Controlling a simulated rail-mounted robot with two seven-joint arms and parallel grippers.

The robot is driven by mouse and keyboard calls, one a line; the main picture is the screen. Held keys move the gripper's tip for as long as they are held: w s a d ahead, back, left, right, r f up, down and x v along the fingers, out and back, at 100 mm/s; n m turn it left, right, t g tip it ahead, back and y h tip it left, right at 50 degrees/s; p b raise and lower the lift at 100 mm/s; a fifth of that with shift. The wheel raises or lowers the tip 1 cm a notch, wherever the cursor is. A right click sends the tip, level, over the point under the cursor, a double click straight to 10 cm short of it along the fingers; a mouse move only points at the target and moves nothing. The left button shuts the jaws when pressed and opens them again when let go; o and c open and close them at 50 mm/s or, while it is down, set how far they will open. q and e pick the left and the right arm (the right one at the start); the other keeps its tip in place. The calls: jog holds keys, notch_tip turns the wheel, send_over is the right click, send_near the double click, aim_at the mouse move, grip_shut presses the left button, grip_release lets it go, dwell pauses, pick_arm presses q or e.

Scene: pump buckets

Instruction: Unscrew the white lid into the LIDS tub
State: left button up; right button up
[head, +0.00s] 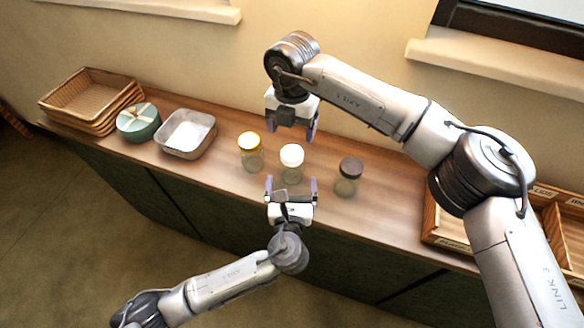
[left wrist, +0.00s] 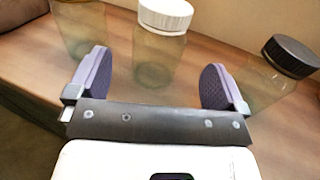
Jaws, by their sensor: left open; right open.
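A glass jar with a white lid (head: 291,156) stands upright in the middle of a row of jars on the wooden counter. In the left wrist view the white lid (left wrist: 166,14) sits on the jar (left wrist: 158,62). My left gripper (head: 291,184) is open at the jar's front, its fingers pointing at the jar and spread to either side of it, apart from the glass. My right gripper (head: 291,128) is open and empty, pointing down above the counter behind the white-lidded jar.
A yellow-lidded jar (head: 250,152) stands to the left and a dark-lidded jar (head: 348,176) to the right. A metal tin (head: 186,133), a round green box (head: 138,122) and wicker baskets (head: 92,99) stand farther left. A labelled wooden divided box (head: 444,232) is at the right.

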aim_at(291, 173)
pick_arm(q)
jog(key=shift+w+d, duration=0.1)
jog(key=shift+w, duration=2.8)
jog(key=c, duration=1.8)
pick_arm(e)
jog(key=shift+m, duration=1.7)
jog(key=shift+f+m, duration=0.4)
jog(key=shift+m, duration=0.1)
jog(key=shift+f, duration=3.65)
